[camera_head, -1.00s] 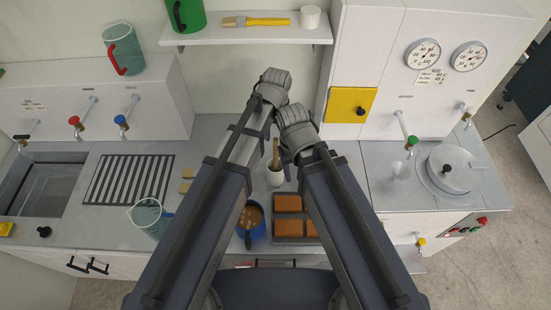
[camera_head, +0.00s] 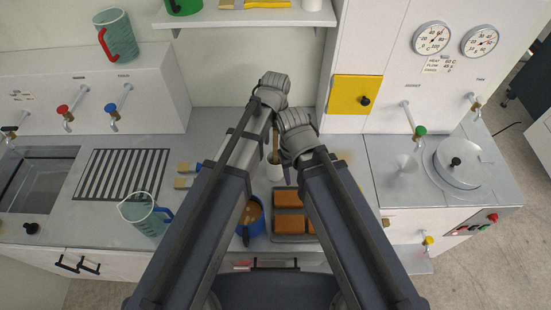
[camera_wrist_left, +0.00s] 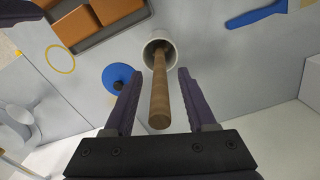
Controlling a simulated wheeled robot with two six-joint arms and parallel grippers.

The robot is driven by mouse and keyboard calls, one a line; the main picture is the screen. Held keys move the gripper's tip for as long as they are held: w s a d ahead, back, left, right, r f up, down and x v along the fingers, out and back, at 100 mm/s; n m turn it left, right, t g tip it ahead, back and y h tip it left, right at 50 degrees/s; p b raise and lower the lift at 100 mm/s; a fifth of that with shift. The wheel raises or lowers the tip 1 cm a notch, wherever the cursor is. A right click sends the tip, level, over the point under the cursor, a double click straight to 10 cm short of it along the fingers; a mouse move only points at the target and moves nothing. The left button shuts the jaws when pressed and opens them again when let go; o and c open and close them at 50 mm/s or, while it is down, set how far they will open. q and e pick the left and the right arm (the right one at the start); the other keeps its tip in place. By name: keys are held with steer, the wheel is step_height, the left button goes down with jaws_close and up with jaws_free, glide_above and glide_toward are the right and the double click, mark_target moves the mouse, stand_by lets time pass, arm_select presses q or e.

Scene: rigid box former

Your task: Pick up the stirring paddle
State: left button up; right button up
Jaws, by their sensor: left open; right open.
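The stirring paddle (camera_head: 276,143) shows as a wooden handle standing in a white cup (camera_head: 273,172) on the counter. Its lower end is hidden inside the cup (camera_wrist_left: 158,40). My left gripper (camera_head: 272,88) is above and behind the cup in the head view; its fingers are hidden there. In the left wrist view my left gripper (camera_wrist_left: 160,73) is open, and the paddle handle (camera_wrist_left: 160,92) shows between its two fingers, with gaps on both sides. I cannot tell the depth exactly.
A blue mug (camera_head: 251,218) with brown contents and a tray of brown blocks (camera_head: 289,222) stand in front of the cup. Left are brushes (camera_head: 184,182), a clear jug (camera_head: 146,216) and a drain grid (camera_head: 121,175). A yellow-doored cabinet (camera_head: 355,95) stands at back right.

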arm_select(q)
steer(key=shift+f, duration=0.45)
jaws_close()
stand_by(0.3)
